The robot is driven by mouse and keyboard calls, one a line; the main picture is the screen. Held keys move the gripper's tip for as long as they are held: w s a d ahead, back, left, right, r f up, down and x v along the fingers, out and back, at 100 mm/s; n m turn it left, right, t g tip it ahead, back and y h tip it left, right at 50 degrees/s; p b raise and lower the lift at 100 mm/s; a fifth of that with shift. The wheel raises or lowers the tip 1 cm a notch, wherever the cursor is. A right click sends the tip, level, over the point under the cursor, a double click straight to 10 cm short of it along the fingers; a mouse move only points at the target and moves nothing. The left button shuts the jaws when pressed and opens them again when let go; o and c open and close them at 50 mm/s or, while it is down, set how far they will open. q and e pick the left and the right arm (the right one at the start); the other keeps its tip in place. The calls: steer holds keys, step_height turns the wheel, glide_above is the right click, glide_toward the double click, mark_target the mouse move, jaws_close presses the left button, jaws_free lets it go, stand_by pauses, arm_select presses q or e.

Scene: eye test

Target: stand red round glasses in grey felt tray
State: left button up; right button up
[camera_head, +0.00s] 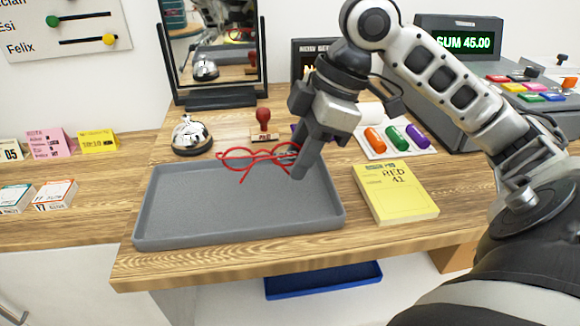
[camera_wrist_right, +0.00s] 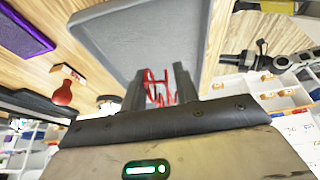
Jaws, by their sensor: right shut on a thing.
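The red round glasses (camera_head: 238,153) are above the back part of the grey felt tray (camera_head: 192,205) in the head view. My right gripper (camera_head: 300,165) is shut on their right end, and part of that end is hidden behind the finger. In the right wrist view the glasses (camera_wrist_right: 155,88) show between the two fingers of my right gripper (camera_wrist_right: 158,90), with the tray (camera_wrist_right: 150,35) beyond. I cannot tell whether the glasses touch the tray floor. The tray holds nothing else that I can see. My left gripper is not in view.
A silver bell (camera_head: 191,136) and a red-handled stamp (camera_head: 263,125) stand behind the tray, with a mirror (camera_head: 213,50) farther back. A yellow book (camera_head: 396,192) lies right of the tray. A blue tray (camera_head: 323,281) sits below the counter edge.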

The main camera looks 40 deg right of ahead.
mark_target(291, 192)
steer(key=shift+w+a+f, duration=0.2)
steer(key=shift+w+f, duration=0.5)
steer(key=shift+f, duration=0.15)
steer(key=shift+w+f+b, duration=0.15)
steer(key=shift+f+b, duration=0.45)
steer(key=shift+f, duration=1.1)
steer(key=shift+f, duration=0.1)
steer(key=o, duration=0.9)
steer(key=shift+o, duration=0.2)
steer(key=p+v, duration=0.2)
steer(key=v, duration=1)
steer(key=shift+a, duration=0.1)
